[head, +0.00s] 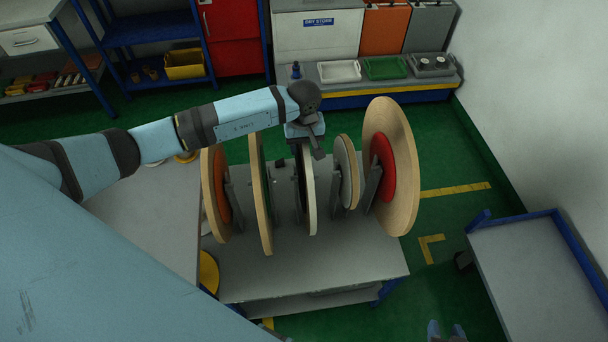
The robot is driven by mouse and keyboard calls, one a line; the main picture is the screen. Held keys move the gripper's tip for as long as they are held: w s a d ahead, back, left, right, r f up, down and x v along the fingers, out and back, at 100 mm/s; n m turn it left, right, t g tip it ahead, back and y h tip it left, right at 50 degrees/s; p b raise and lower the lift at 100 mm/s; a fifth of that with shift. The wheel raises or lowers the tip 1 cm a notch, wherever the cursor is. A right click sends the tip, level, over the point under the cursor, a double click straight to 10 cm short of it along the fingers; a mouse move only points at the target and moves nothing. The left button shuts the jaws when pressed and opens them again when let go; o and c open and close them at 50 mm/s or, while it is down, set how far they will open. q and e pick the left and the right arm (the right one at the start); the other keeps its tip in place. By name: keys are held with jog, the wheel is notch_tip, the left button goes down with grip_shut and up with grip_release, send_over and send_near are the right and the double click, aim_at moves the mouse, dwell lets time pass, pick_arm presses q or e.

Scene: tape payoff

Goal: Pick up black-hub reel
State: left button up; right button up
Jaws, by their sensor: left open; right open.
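The black-hub reel (308,198) stands upright on edge in the middle of a row of reels. It shows almost edge-on as a thin dark disc with a pale rim. My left gripper (309,153) is open right at the top of this reel, with its fingers pointing down. The gripper hides the reel's top edge, and I cannot tell whether the fingers touch it. My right gripper is not in view.
Reels with orange (221,188), green (262,205), grey (346,172) and large red (388,168) hubs stand upright on both sides on a grey table (330,268). Another table (535,270) is at right. Green floor lies between the tables.

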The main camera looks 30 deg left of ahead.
pick_arm(q)
grip_shut()
dwell(1.3)
jog(key=shift+w+r, duration=0.1)
